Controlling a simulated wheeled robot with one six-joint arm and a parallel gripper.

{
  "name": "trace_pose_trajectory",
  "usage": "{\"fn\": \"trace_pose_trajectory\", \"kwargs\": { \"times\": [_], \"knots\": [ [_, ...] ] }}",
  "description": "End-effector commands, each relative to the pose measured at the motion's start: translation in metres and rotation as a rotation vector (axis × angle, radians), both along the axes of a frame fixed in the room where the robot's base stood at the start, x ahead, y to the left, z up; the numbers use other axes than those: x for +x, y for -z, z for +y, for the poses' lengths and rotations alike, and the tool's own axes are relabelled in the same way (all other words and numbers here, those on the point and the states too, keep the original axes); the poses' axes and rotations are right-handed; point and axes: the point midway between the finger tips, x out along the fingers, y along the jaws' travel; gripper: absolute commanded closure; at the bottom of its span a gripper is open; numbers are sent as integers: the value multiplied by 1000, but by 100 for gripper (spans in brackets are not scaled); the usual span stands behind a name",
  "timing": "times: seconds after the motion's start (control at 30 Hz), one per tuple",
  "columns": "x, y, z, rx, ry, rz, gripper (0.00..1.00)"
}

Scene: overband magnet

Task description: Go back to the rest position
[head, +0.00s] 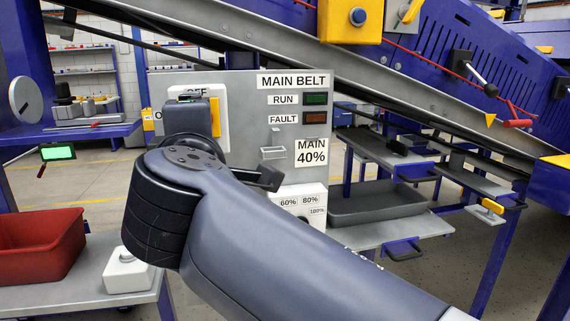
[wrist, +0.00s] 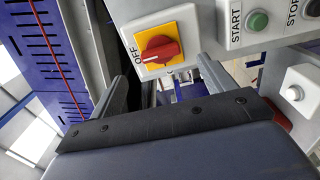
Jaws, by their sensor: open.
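My gripper (wrist: 162,70) is open in the wrist view, with its two fingers apart and nothing held between them. A red rotary switch (wrist: 158,50) on a yellow plate marked OFF lies just beyond the fingertips. I cannot tell whether the fingers touch its housing. In the head view, my arm reaches up from the bottom right to the grey MAIN BELT panel (head: 240,90). It hides the panel's lower left part, and the fingertips are not clear there.
A green START button (wrist: 257,20) and a STOP button are beside the switch. The panel has a RUN lamp (head: 316,98), a FAULT lamp (head: 314,118) and a partly hidden percentage dial. A red bin (head: 40,250) stands left, a grey tray (head: 375,205) right. The conveyor frame slopes behind.

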Motion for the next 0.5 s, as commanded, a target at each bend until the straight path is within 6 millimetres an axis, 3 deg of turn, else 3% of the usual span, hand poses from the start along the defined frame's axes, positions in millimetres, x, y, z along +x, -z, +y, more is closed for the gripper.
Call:
{"fn": "trace_pose_trajectory", "kwargs": {
  "times": [0.33,0.5],
  "knots": [
    [68,0,15,0,3,2,22],
    [67,-6,16,-132,-1,-31,22]
  ]
}}
